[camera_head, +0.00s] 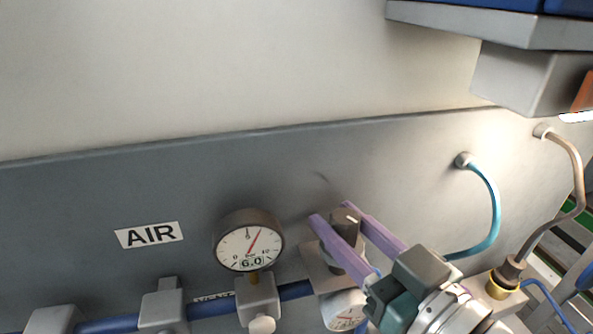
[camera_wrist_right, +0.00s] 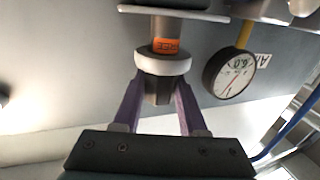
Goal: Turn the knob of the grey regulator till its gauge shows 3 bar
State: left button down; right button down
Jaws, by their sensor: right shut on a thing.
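The grey regulator (camera_head: 317,262) sits on the blue pipe, its dark knob (camera_head: 347,219) pointing up. My right gripper (camera_head: 332,212) is shut on the knob, one purple finger on each side. The right wrist view shows the dark knob (camera_wrist_right: 158,91) between the fingers, with a pale collar (camera_wrist_right: 162,63) and an orange label (camera_wrist_right: 166,45) beyond it. A white dial with red marks (camera_head: 344,318) shows below the regulator, partly hidden by my gripper; I cannot read it. My left gripper is not in view.
A round gauge (camera_head: 249,246) left of the regulator reads 6.0 bar; an AIR sign (camera_head: 149,235) is farther left. A teal hose (camera_head: 494,213) and a brown hose (camera_head: 577,180) run at the right. A grey box (camera_head: 525,80) overhangs at upper right.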

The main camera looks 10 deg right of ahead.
jog(key=shift+r+m+t+h, duration=0.1)
jog(key=shift+m+t+h, duration=0.2)
jog(key=shift+m+h, duration=0.45)
jog(key=c, duration=0.7)
grip_release()
jog(key=shift+c, duration=0.2)
jog(key=b+v, duration=0.2)
jog(key=v, duration=0.8)
jog(key=shift+b, duration=0.4)
